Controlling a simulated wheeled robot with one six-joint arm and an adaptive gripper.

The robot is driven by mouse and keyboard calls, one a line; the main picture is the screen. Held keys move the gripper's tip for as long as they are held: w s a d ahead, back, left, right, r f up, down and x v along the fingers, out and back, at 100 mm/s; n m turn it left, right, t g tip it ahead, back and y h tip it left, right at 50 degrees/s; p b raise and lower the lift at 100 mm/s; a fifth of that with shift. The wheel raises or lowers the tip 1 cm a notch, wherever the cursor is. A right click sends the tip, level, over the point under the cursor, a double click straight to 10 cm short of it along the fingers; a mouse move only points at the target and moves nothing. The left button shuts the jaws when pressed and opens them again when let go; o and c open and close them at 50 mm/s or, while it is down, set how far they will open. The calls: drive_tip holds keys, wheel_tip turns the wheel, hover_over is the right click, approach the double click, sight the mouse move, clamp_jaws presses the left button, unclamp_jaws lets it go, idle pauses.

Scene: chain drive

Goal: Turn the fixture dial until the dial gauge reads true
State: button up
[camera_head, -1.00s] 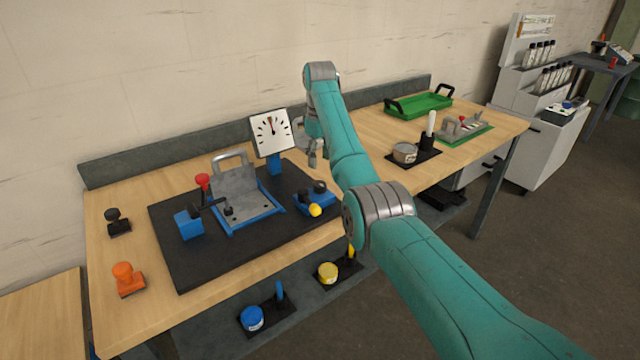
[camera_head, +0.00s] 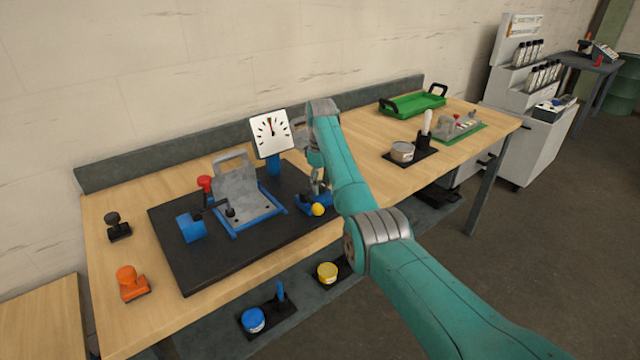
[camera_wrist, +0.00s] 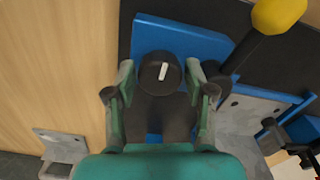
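The fixture dial (camera_wrist: 152,83) is a round black knob with a white mark, on a blue block (camera_wrist: 190,44) in the wrist view. The mark tilts slightly right of straight up. My gripper (camera_wrist: 167,78) is open, with one finger on each side of the dial and a gap at each. In the head view my gripper (camera_head: 319,186) is down at the blue block (camera_head: 309,207) and hides the dial. The dial gauge (camera_head: 271,134) is a white square face on a blue post. Its needle stands near upright by a red mark; the exact reading is too small to tell.
A yellow-knobbed lever (camera_wrist: 278,14) rises close to my right finger. The grey clamp plate (camera_head: 240,187) with a red-knobbed part (camera_head: 205,183) stands left of the dial on the black mat (camera_head: 190,268). Bare wood (camera_head: 365,185) lies to the right.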

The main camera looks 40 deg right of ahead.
drive_tip(key=c, duration=0.7)
drive_tip(key=shift+m, duration=0.3)
drive_tip(key=m, duration=0.4)
drive_tip(key=shift+m, duration=1.8)
drive_tip(key=o, duration=0.9)
drive_tip(key=shift+c, duration=0.2)
